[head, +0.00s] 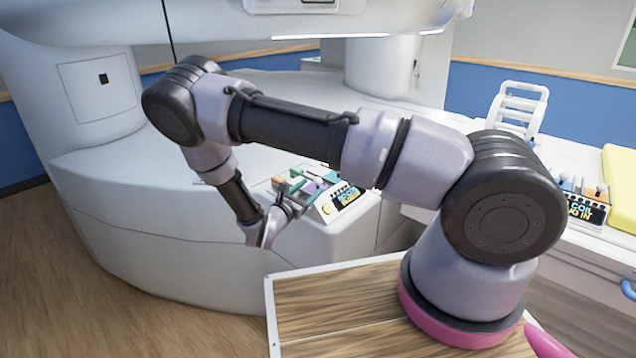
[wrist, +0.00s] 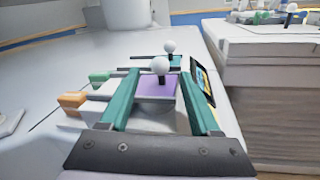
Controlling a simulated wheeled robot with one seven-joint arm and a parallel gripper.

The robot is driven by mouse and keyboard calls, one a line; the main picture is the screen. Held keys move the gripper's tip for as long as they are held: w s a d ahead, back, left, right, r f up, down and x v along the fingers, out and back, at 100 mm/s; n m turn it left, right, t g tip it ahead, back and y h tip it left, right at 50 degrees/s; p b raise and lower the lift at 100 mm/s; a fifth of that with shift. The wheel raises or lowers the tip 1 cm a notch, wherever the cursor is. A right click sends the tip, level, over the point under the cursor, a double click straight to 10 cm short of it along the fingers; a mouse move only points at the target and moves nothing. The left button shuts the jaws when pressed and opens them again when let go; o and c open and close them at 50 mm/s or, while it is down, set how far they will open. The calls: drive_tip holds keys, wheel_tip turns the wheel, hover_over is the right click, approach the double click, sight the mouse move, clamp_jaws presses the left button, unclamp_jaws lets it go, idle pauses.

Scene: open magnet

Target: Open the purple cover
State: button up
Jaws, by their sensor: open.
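The purple cover (wrist: 158,86) is a flat panel on top of a small light-coloured unit. A white ball knob (wrist: 160,65) on a dark stem stands at the cover, and a second white knob (wrist: 169,47) stands farther back. In the wrist view my gripper (wrist: 161,76) is open, its two teal fingers left and right of the purple cover, with nothing held. Whether the fingers touch the unit cannot be told. In the head view my gripper (head: 288,204) is at the near left side of the unit, and the cover (head: 311,187) shows only as a small purple patch.
A green tab (wrist: 99,78) and an orange tab (wrist: 72,100) stick out left of the cover. A dark label panel (head: 349,196) is on the unit's right face. The white magnet housing (head: 130,200) surrounds the left. A white-topped bed (wrist: 265,40) stands to the right.

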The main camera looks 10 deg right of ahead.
sight(316, 183)
drive_tip(key=shift+x, duration=2.7)
clamp_jaws()
